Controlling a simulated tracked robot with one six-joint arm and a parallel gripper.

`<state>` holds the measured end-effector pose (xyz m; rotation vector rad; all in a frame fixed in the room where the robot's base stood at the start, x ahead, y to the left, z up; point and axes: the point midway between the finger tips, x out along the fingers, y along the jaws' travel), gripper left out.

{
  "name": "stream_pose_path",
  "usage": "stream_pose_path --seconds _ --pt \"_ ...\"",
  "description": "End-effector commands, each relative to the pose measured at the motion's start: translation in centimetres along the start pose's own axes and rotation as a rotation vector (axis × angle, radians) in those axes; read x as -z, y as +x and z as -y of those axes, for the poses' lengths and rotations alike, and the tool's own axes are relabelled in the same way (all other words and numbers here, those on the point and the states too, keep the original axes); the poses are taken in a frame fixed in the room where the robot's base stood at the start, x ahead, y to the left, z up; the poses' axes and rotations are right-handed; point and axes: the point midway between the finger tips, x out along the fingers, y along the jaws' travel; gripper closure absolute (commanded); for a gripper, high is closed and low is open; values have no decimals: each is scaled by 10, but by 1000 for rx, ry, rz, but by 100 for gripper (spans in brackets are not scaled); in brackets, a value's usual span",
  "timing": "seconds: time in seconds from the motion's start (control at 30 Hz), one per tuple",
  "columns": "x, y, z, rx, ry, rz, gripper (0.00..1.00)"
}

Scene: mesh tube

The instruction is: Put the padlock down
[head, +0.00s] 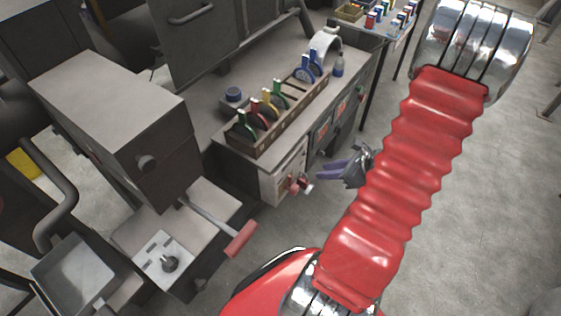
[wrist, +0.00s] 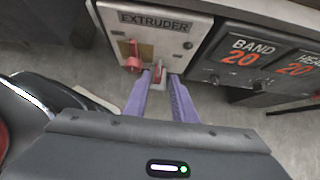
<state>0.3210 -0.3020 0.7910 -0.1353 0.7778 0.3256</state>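My gripper (head: 319,172) has two purple fingers, which stand apart in front of the extruder panel. In the wrist view the fingertips (wrist: 162,82) point at the lower part of that panel, with a gap between them. A small red and grey piece, seemingly the padlock (wrist: 158,73), shows in line with this gap. In the head view the padlock (head: 306,187) is by the panel, just lower left of the fingertips, and looks apart from them. A red handle (wrist: 133,62) on a yellow plate is left of it. How the padlock is supported is unclear.
The extruder panel (wrist: 155,25) is the bench's end face. BAND and HEAD panels (wrist: 250,58) run to the right. A rack of coloured-handled tools (head: 270,118) stands on the bench. A red-handled lever (head: 240,238) sticks out at left. Grey floor lies clear at right.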

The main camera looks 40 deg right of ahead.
Motion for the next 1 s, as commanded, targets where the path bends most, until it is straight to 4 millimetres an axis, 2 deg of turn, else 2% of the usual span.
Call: stream_pose_path --seconds 0.17,0.37,0.5,0.7,1.0 --pt "-17 0 -7 -25 -78 -7 76" --pt "-67 -2 -34 -110 -343 -30 76" --pt "-104 -5 -62 -183 -574 -49 76" --pt "-147 -14 -105 -278 -900 -75 76" --pt "-194 -36 -168 -397 -1385 -111 76"
